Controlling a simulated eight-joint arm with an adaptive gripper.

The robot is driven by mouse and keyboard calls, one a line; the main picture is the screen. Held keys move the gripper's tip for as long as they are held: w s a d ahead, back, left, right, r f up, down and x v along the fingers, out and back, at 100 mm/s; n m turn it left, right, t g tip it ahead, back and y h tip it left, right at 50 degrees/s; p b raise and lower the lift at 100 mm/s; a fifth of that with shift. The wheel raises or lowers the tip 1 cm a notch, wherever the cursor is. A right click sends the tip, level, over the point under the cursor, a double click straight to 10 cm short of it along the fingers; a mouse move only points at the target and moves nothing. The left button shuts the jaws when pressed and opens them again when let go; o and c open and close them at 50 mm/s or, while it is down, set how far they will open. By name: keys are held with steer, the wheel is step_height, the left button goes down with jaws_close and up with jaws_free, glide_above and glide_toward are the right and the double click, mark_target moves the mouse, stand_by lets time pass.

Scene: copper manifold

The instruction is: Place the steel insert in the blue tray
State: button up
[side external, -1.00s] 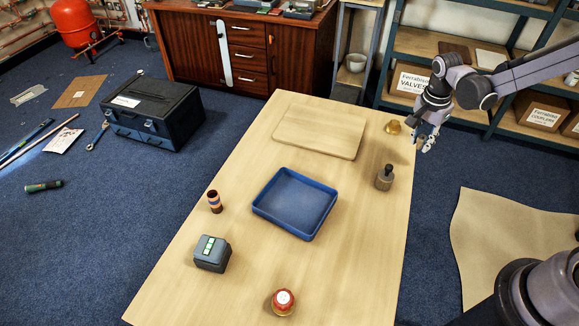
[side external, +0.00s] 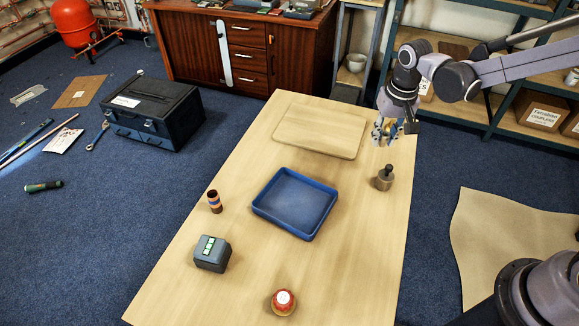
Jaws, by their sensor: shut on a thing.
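My gripper (side external: 387,138) is at the far right part of the table, its fingers pointing down. It is shut on a small brass-coloured piece (side external: 392,129), which shows only partly between the fingers. A grey-brown metal cylinder with a narrower dark top (side external: 384,179) stands upright on the table just below the gripper in the picture, apart from it. I cannot tell for sure which piece is the steel insert. The blue tray (side external: 262,212) lies in the middle of the table and is empty.
A wooden board (side external: 318,132) lies behind the tray. A copper piece with a blue band (side external: 214,202) and a grey box (side external: 211,254) stand to the left. A red-and-white capped brass item (side external: 283,301) stands at the front. Table between the metal cylinder and tray is clear.

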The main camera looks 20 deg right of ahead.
steer(key=a+n, duration=0.7)
steer(key=a, duration=0.5)
glide_above(294, 203)
steer(key=shift+y, duration=0.4)
steer(key=f, duration=0.4)
steer(key=d+f, duration=0.1)
steer(key=f, duration=0.1)
steer(key=shift+s+f, duration=0.1)
steer(key=shift+s, duration=0.2)
steer(key=shift+a+f, duration=0.35)
steer(key=shift+a, duration=0.1)
steer(key=shift+f, duration=1.9)
steer(key=shift+f, duration=0.15)
steer(key=o, duration=0.9)
steer(key=shift+o, duration=0.2)
